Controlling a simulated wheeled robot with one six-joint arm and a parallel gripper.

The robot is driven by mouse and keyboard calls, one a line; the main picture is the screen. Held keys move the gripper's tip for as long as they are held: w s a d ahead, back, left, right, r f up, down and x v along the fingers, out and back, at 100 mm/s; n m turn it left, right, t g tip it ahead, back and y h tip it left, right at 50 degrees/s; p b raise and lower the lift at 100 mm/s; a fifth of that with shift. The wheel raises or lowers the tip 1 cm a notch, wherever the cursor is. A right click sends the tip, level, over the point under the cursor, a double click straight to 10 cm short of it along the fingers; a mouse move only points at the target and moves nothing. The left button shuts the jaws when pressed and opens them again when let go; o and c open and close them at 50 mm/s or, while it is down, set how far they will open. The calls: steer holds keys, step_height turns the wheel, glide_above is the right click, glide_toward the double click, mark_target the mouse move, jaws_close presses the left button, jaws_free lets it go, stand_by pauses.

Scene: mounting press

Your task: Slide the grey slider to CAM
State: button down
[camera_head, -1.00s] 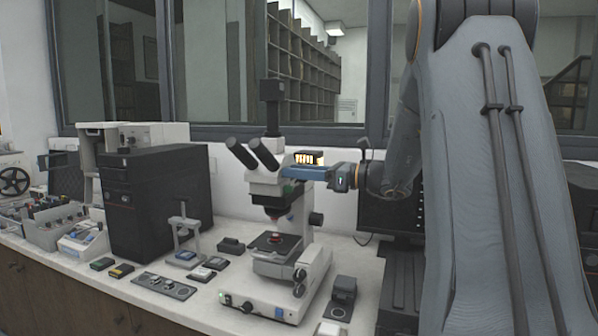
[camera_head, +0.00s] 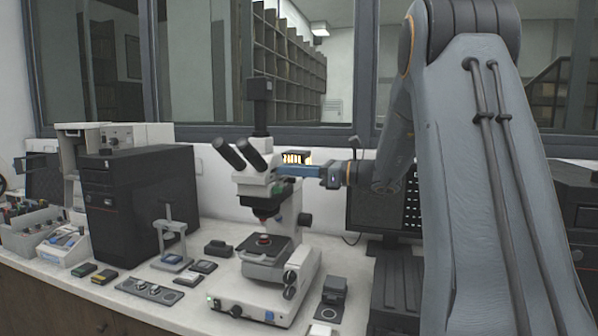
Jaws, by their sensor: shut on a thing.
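The microscope (camera_head: 262,246) stands on the bench, upright, with two dark eyepieces and a black camera (camera_head: 260,92) on top. My gripper (camera_head: 281,171), with blue fingers, is at the right side of the microscope's white head (camera_head: 254,183), just below the lit box behind. It is shut, with its tips against the head. The grey slider is hidden by the fingers or too small to make out, and so is the CAM mark. The held part appears to be the slider at the side of the head.
A black computer tower (camera_head: 140,207) stands left of the microscope. A small stand (camera_head: 170,240), dark boxes and a plate with knobs (camera_head: 153,289) lie in front of it. A black block (camera_head: 334,290) sits right of the microscope base. A monitor (camera_head: 380,205) stands behind my arm.

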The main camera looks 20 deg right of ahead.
steer(key=shift+w+d, duration=0.1)
steer(key=shift+d, duration=0.05)
steer(key=c, duration=1.7)
jaws_free()
steer(key=b+v, duration=0.2)
steer(key=v, duration=0.5)
steer(key=shift+s+d, duration=0.25)
steer(key=shift+d, duration=0.05)
